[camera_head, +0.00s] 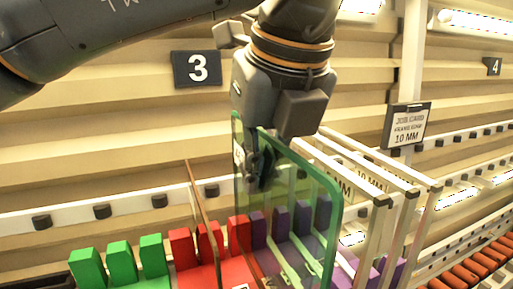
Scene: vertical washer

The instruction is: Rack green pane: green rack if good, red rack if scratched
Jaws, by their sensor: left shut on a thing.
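My left gripper (260,168) comes down from the top and is shut on the upper left part of the green pane (318,190). The pane is clear green glass with rounded corners, held upright in front of the purple posts. Its lower edge runs to the bottom of the picture, and I cannot tell whether it touches anything. Pale streaks show through its lower part; I cannot tell if any is a scratch. The green rack (121,252), with several green posts, is at the lower left. The red rack (182,248) stands beside it to the right. My right gripper is not in view.
A thin brown pane (203,215) stands edge-on among the red posts. Purple posts (321,212) show through the green pane. White-framed panes (395,200) stand close to its right. A roller rail (75,214) runs behind, and orange rollers (480,262) lie at the lower right.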

